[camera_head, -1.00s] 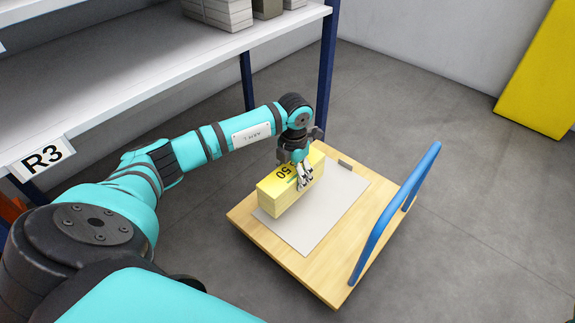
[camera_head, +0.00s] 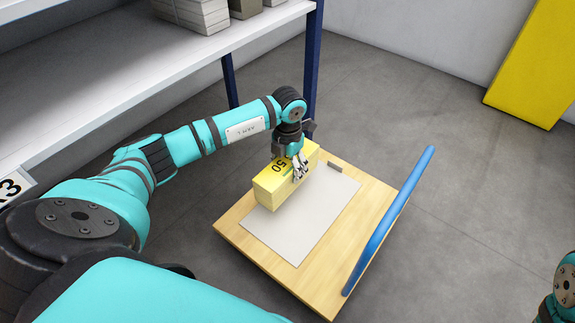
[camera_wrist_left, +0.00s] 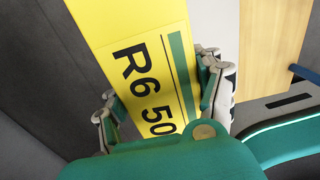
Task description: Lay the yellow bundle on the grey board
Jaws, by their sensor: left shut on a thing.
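The yellow bundle (camera_head: 283,188) is a long block with "50" on its top. In the left wrist view the bundle (camera_wrist_left: 133,30) shows "R6 50" and a green stripe. My left gripper (camera_head: 300,175) is shut on it, with fingers on both sides in the left wrist view (camera_wrist_left: 165,100). The bundle is over the far left part of the grey board (camera_head: 300,222). I cannot tell whether it touches the board. The board lies flat on a wooden cart deck (camera_head: 250,245). My right gripper is not in view.
The cart has a blue handle bar (camera_head: 392,222) along its right side. A small grey block (camera_head: 335,167) is at the board's far edge. A white shelf (camera_head: 120,95) with a blue post stands at left. A yellow panel (camera_head: 535,65) leans on the wall.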

